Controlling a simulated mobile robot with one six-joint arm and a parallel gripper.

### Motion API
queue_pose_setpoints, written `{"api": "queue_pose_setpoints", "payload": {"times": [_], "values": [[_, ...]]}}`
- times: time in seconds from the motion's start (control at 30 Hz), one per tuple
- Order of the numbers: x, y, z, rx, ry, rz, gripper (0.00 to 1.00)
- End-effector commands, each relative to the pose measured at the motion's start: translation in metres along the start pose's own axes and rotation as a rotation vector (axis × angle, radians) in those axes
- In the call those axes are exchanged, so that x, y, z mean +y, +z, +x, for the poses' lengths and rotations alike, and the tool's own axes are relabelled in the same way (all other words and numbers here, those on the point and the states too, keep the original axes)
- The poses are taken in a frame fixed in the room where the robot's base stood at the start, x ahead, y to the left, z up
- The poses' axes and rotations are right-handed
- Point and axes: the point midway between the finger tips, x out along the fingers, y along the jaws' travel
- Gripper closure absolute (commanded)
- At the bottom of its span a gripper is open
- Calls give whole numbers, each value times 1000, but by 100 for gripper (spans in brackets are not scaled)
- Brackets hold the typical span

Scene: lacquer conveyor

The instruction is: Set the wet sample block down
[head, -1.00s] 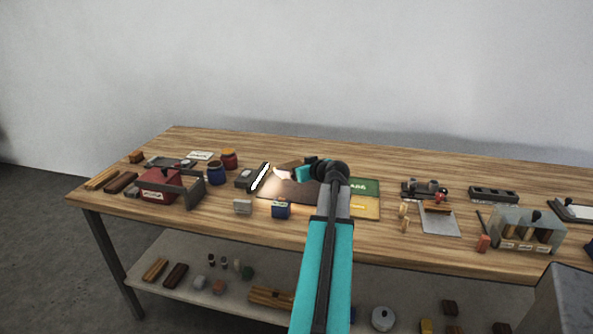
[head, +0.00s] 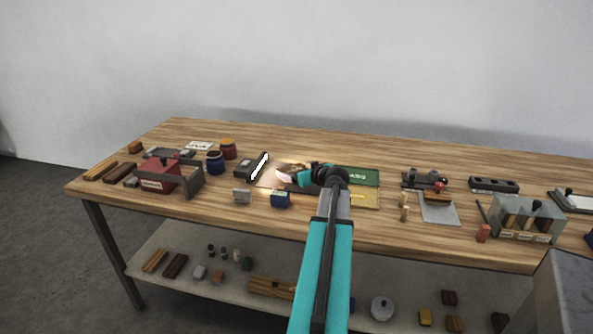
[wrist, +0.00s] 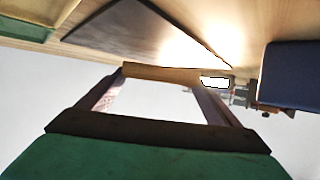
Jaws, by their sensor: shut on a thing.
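My gripper (head: 287,173) is over the dark mat, left of the green and yellow pads. In the wrist view its two fingers (wrist: 160,82) are shut on the ends of a tan wooden block, the sample block (wrist: 160,73). The block looks level and held above the dark mat (wrist: 130,35). I cannot tell whether it touches anything. In the head view the block is small and washed out by bright light. Its wet face cannot be made out.
The lit white bar lamp (head: 259,167) stands just left of my gripper. A blue box (head: 280,199) and a grey block (head: 242,196) stand in front. The green pad (head: 360,176) and yellow pad (head: 362,197) lie to the right.

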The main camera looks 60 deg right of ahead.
Motion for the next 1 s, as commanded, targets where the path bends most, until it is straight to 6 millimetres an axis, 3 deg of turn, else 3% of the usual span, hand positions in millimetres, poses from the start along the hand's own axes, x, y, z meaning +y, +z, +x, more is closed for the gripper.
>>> {"api": "queue_pose_setpoints", "payload": {"times": [1.0], "values": [[1, 12, 4, 1, 2, 1, 43]]}}
